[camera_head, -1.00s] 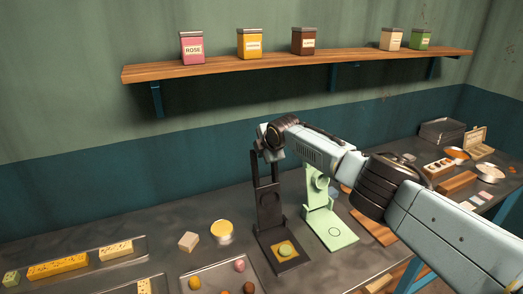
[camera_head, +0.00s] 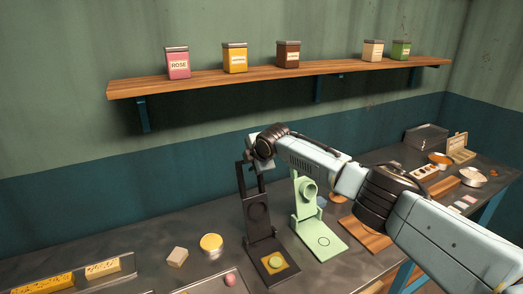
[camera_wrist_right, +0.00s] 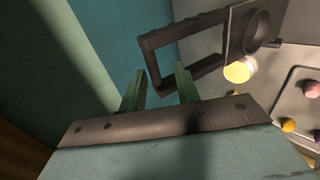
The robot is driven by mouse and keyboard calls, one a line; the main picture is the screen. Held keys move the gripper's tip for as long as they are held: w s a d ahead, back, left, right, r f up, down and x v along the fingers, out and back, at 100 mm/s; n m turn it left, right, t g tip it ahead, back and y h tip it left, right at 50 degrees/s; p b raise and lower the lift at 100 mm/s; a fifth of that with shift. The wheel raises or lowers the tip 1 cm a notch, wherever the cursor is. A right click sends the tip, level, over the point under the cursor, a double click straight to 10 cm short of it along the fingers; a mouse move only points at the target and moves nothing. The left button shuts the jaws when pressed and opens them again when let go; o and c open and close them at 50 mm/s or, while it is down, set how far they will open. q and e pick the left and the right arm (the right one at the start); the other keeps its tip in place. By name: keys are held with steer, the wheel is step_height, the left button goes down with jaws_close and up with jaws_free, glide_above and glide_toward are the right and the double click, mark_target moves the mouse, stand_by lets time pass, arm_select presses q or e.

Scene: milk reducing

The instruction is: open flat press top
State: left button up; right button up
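A dark flat press (camera_head: 262,245) stands on the bench in the head view. Its hinged top stands raised, with an open rectangular handle frame (camera_head: 240,178) at its upper end. A yellow piece with a green centre lies on its base. My right gripper (camera_head: 247,160) is at the top of this handle. In the right wrist view the green fingers of my right gripper (camera_wrist_right: 161,72) are apart, with the end bar of the dark handle (camera_wrist_right: 153,66) showing between them. I cannot tell if they touch it. My left gripper is out of view.
A pale green press (camera_head: 318,238) stands just right of the dark one, under my right arm. A wall shelf (camera_head: 280,74) with several jars hangs above.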

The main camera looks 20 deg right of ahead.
steer(key=v, duration=1.1)
steer(key=shift+b, duration=0.3)
steer(key=shift+s+r, duration=0.1)
